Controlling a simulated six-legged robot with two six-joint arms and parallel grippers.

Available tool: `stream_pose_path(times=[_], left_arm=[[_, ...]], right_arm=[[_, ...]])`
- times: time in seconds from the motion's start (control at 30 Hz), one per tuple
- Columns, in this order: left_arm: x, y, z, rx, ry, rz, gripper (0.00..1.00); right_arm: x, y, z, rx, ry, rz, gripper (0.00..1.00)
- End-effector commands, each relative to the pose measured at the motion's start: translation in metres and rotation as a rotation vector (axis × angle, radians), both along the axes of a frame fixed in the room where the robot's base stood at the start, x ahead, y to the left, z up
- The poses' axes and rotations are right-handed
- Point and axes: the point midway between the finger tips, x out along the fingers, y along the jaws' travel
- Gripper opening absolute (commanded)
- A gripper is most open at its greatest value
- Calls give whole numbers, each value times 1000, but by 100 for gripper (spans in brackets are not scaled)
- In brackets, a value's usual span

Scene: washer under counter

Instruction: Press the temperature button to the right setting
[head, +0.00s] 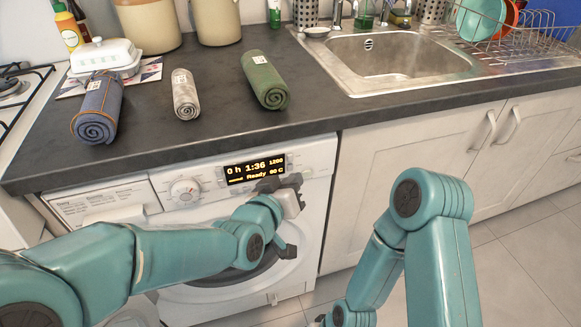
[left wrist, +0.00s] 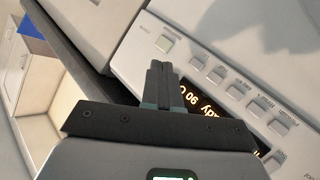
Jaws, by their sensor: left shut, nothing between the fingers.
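The white washing machine (head: 232,215) stands under the counter, its control panel facing me. Its lit display (head: 255,169) reads 0 h 1:36, 1200 and Ready, with a temperature that looks like 90 C. In the left wrist view the display (left wrist: 203,103) is upside down and partly covered by my fingers. Contact cannot be told.
A round dial (head: 185,190) is left of the display. Rolled towels, blue (head: 97,108), grey (head: 185,95) and green (head: 264,80), lie on the dark counter (head: 225,118) above. A sink (head: 400,55) is at the right. Floor at the lower right is clear.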

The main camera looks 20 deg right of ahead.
Motion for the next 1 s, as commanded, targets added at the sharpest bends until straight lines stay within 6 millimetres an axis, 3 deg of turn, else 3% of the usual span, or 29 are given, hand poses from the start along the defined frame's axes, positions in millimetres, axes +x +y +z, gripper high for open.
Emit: stream_pose_path(times=[1.0], left_arm=[[10,0,0,0,0,0,0]], right_arm=[[0,0,-7,0,0,0,43]])
